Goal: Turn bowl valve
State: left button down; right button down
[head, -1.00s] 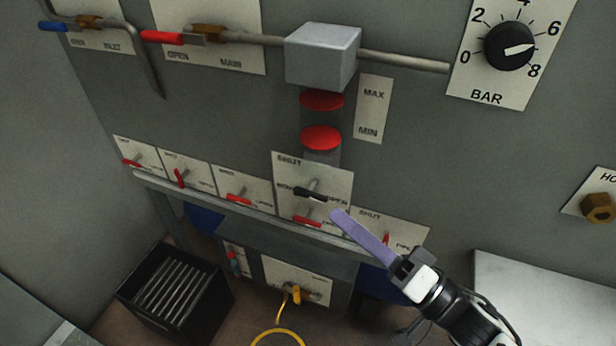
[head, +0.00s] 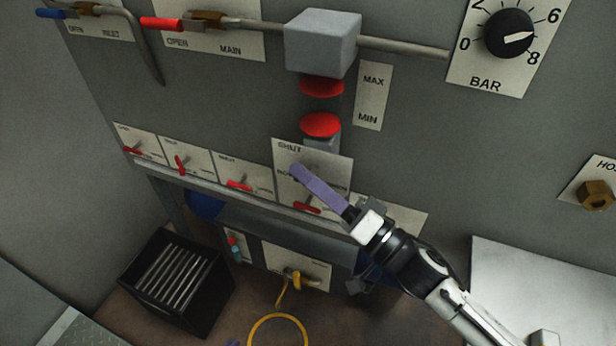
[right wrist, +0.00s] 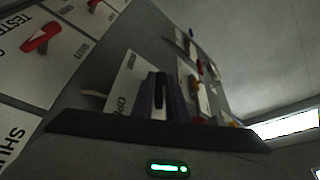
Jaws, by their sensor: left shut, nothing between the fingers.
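The valve plate with a "SHUT" label (head: 338,160) is in the middle of the head view. A label beside its black handle appears to begin with "BO". The black handle (right wrist: 158,84) stands between the purple fingers in the right wrist view; in the head view the fingers hide it. My right gripper (head: 298,175) reaches in from the lower right, its fingers close together at the handle. Whether they are clamped on it is unclear. A small purple tip at the bottom edge appears to be my left gripper (head: 232,343), shut and empty, mostly cut off.
A red handle (head: 307,207) lies just below my right fingers. More red-handled valves (head: 239,185) line the ledge to the left. A grey block (head: 322,42) with red discs sits above. A black crate (head: 180,280) stands lower left, near a yellow hose (head: 278,320).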

jog(key=shift+r+p, duration=0.15)
jog(key=shift+p, duration=0.4)
jog(key=g+h+p, duration=0.1)
jog(key=p, duration=0.2)
jog(key=n+g+h+p, duration=0.1)
jog(key=p, duration=0.2)
jog(key=shift+r+p, duration=0.3)
jog(key=shift+p, duration=0.05)
jog(key=shift+f+n+g+h+p, duration=0.25)
jog(key=shift+n+g+h+p, duration=0.2)
jog(key=shift+h, duration=0.25)
jog(key=shift+w+f+g+h, duration=0.1)
jog(key=shift+g+h, duration=0.45)
jog(key=shift+h, duration=0.25)
jog(key=shift+f+n+g+h, duration=0.1)
jog(key=shift+n+g+h, duration=0.35)
jog(key=shift+g+h, duration=0.4)
jog(key=g+h, duration=0.1)
jog(key=h, duration=0.2)
jog(key=shift+a+n+h, duration=0.1)
jog(key=shift+n+h, duration=0.15)
jog(key=shift+n, duration=0.05)
jog(key=g+h, duration=0.2)
jog(key=h, duration=0.1)
jog(key=shift+n+h, duration=0.4)
jog(key=shift+d+h, duration=0.2)
jog(key=shift+h, duration=0.2)
